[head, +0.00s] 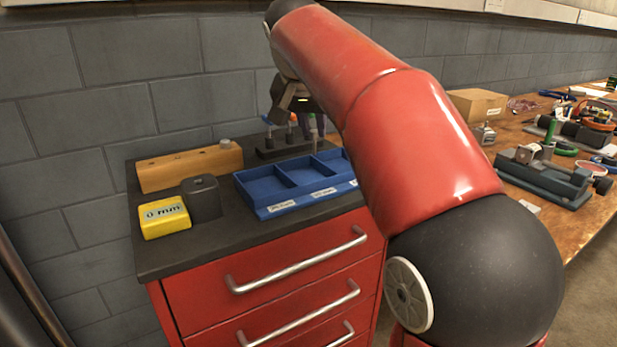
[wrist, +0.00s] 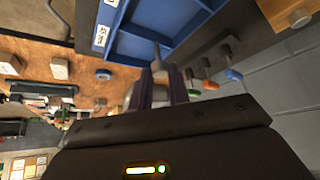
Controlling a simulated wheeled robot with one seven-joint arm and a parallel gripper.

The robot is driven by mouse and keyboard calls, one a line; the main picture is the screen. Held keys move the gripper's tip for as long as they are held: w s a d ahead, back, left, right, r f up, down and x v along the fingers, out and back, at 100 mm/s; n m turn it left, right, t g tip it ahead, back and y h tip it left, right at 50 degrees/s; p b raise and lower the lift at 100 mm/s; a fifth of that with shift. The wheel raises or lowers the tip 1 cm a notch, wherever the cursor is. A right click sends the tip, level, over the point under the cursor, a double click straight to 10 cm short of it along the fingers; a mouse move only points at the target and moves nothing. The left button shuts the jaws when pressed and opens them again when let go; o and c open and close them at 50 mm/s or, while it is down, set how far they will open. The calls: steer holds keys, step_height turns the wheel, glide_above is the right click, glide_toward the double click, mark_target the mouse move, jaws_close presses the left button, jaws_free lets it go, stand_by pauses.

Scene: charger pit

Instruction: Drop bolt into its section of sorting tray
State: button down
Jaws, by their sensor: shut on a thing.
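The blue sorting tray (head: 257,208) lies on the dark cabinet top, with several sections and white labels on its front. My gripper (head: 308,126) is above the tray's back part, largely behind my red arm in the head view. It is shut on a grey bolt (head: 314,139), which points down. In the wrist view the bolt (wrist: 157,60) sticks out between the dark fingers (wrist: 163,88), over the blue tray (wrist: 135,45). I cannot tell exactly which section lies below it. My arm hides the tray's right end in the head view.
A dark rack (head: 284,148) with upright tools stands just behind the tray. A wooden block (head: 188,168), a dark grey block (head: 201,200) and a yellow box (head: 165,217) stand to the left. A cluttered wooden bench (head: 515,140) runs along the right.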

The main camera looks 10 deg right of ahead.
step_height(320, 180, down, 5)
steer(key=b, duration=0.4)
steer(key=shift+r, duration=0.1)
steer(key=c, duration=1.3)
jaws_free()
steer(key=shift+o, duration=0.2)
steer(key=p+v, duration=0.1)
steer(key=v, duration=0.6)
steer(key=shift+s+r+p, duration=0.2)
steer(key=shift+r+p, duration=0.15)
steer(key=shift+p, duration=0.05)
steer(key=shift+s+a+f, duration=0.1)
steer(key=s+d+f+n+y, duration=0.2)
steer(key=s+f+n, duration=0.3)
steer(key=s+f, duration=1.8)
step_height(320, 180, down, 4)
steer(key=shift+s+d+f+y+p, duration=0.1)
steer(key=shift+s+d+y+p, duration=0.2)
steer(key=shift+y, duration=0.2)
